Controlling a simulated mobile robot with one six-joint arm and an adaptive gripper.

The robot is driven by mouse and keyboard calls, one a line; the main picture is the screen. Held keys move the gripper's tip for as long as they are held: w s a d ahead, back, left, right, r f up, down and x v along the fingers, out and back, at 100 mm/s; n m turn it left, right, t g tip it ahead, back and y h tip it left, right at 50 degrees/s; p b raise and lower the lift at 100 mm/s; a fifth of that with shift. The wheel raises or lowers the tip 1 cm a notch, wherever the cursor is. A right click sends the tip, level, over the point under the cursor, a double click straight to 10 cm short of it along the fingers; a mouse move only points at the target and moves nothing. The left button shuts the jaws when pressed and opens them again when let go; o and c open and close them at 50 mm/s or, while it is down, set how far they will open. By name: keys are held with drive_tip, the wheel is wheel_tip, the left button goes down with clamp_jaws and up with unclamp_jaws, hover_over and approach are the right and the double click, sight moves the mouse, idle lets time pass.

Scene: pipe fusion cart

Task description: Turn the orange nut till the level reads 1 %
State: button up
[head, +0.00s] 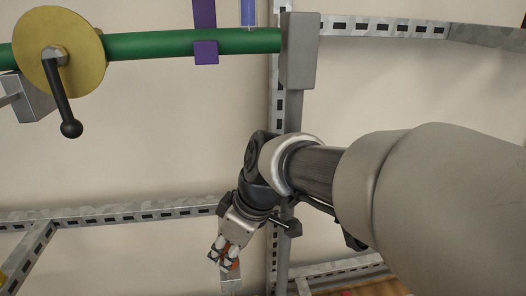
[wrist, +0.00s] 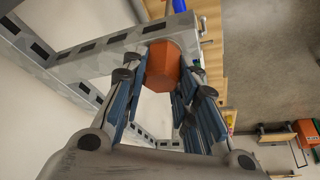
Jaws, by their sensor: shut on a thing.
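The orange nut (wrist: 168,68) shows in the wrist view as a hexagonal piece between the fingers of my gripper (wrist: 165,95). My gripper is shut on it, with a blue-padded finger on each side. In the head view my gripper (head: 228,252) points down at the lower middle, and only small orange bits of the nut (head: 234,265) show between the fingers. A level reading is not visible in either view.
A green pipe (head: 150,45) with a yellow disc (head: 58,58) and a black-knobbed crank (head: 66,105) runs across the upper left. A slotted metal frame (head: 130,216) surrounds my arm. A wooden surface (wrist: 212,55) and grey floor lie beyond in the wrist view.

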drive_tip(key=o, duration=1)
drive_tip(key=shift+o, duration=0.2)
drive_tip(key=v, duration=1.2)
